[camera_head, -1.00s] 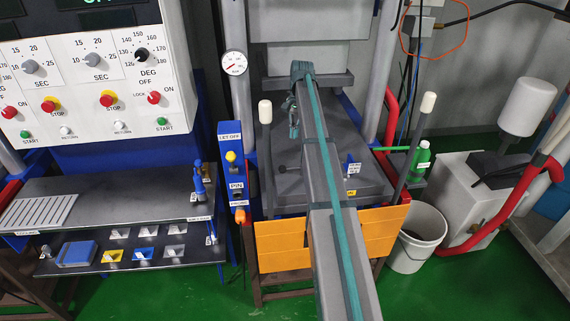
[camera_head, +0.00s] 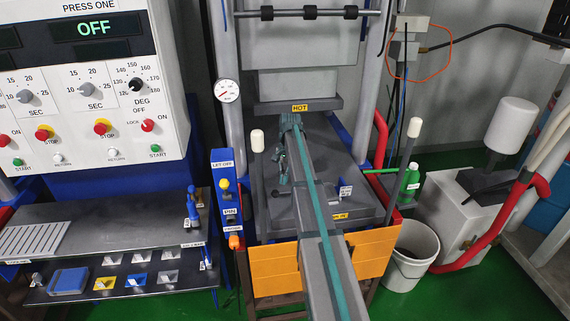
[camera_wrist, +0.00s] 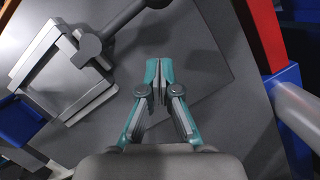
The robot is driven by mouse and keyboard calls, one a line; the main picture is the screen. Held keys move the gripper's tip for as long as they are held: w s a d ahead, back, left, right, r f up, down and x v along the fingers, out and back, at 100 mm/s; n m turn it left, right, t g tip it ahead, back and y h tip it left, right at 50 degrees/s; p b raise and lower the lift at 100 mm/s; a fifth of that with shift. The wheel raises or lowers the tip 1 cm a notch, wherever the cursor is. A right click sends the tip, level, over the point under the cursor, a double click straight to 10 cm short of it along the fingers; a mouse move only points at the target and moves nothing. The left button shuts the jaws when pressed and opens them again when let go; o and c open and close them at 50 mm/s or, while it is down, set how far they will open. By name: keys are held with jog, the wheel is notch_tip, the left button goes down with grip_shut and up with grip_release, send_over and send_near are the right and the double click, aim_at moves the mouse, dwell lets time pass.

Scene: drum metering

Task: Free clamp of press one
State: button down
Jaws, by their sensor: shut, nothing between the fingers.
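Press one's control panel (camera_head: 95,80) stands at the left, and its display reads OFF. The press (camera_head: 300,75) stands in the middle, with a HOT label above a dark grey bed (camera_head: 325,150). My gripper (camera_head: 284,178) hangs over the left part of this bed; its teal fingers are shut and empty. In the wrist view my gripper (camera_wrist: 158,70) points at a bare grey surface. I cannot tell for sure which part is the clamp.
Levers with white knobs rise left (camera_head: 257,141) and right (camera_head: 414,128) of the bed. A blue LET OFF and PIN box (camera_head: 226,195) stands left. An orange front panel (camera_head: 275,270), a white bucket (camera_head: 412,255) and a red pipe (camera_head: 490,235) are lower and right.

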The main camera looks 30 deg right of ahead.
aim_at(289, 192)
jog(key=shift+s+a+f+p, duration=0.1)
jog(key=shift+s+a+p, duration=0.4)
jog(key=shift+s+a, duration=0.3)
jog(key=shift+s+a+f+p, duration=0.1)
jog(key=shift+s+a+p, duration=0.4)
jog(key=shift+a, duration=0.35)
jog(key=shift+s+a+n, duration=0.15)
jog(key=shift+n, duration=0.15)
